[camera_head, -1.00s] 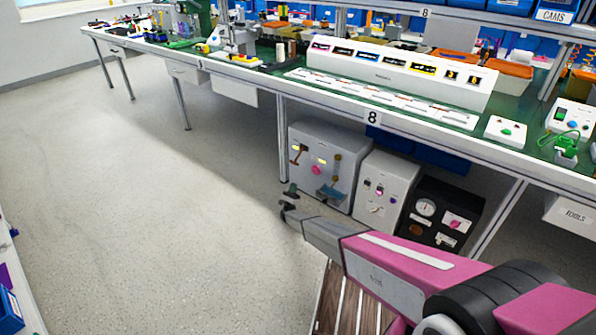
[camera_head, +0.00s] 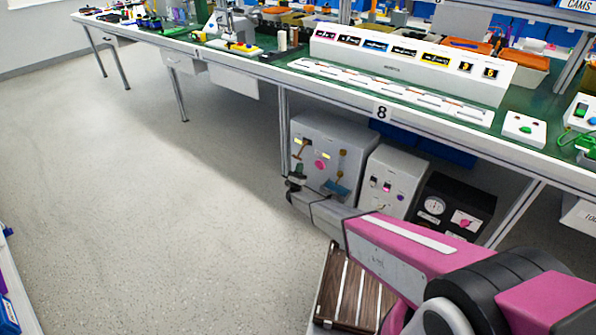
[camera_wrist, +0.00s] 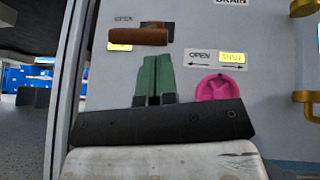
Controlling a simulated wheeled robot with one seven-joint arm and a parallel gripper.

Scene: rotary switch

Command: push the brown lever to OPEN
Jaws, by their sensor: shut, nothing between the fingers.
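The brown lever (camera_wrist: 138,36) lies roughly horizontal across the grey panel in the wrist view. An OPEN label (camera_wrist: 124,18) sits above its left end, and a yellow label, mostly hidden, shows behind it. My gripper (camera_wrist: 155,56) has its green fingers shut and empty. Its tips are just below the lever's right half; I cannot tell whether they touch it. In the head view the lever (camera_head: 303,147) is on the left of the grey cabinet's front, with my gripper (camera_head: 299,169) just below it.
A pink knob (camera_wrist: 215,90) is right of my fingers, under an OPEN/SHUT plate (camera_wrist: 215,58). Brass handles (camera_wrist: 305,8) are at the right edge. The grey cabinet (camera_head: 345,135) stands under the workbench (camera_head: 250,72), beside a smaller grey box (camera_head: 391,175) and a black box (camera_head: 452,205).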

